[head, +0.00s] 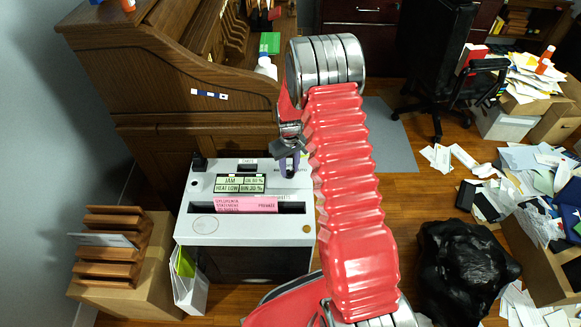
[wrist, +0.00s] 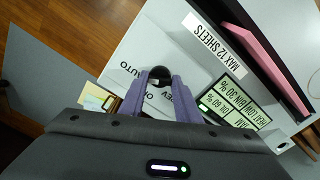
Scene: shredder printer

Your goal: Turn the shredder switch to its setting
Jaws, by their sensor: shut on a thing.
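The white shredder (head: 250,232) stands in front of the wooden desk in the head view, with a pink sheet (head: 245,204) in its slot. My gripper (head: 289,166) reaches down to the right rear of its top. In the wrist view its purple fingers (wrist: 159,82) are shut on the round black switch knob (wrist: 159,73), one on each side. The label AUTO shows left of the knob; the other labels beside it are partly hidden by the fingers. Which setting the knob points to cannot be told.
The shredder's display (head: 239,184) reads JAM and HEAT LOW. A wooden letter rack (head: 108,232) stands at left. The roll-top desk (head: 190,95) rises behind. A black bag (head: 462,265) and scattered papers lie on the floor at right.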

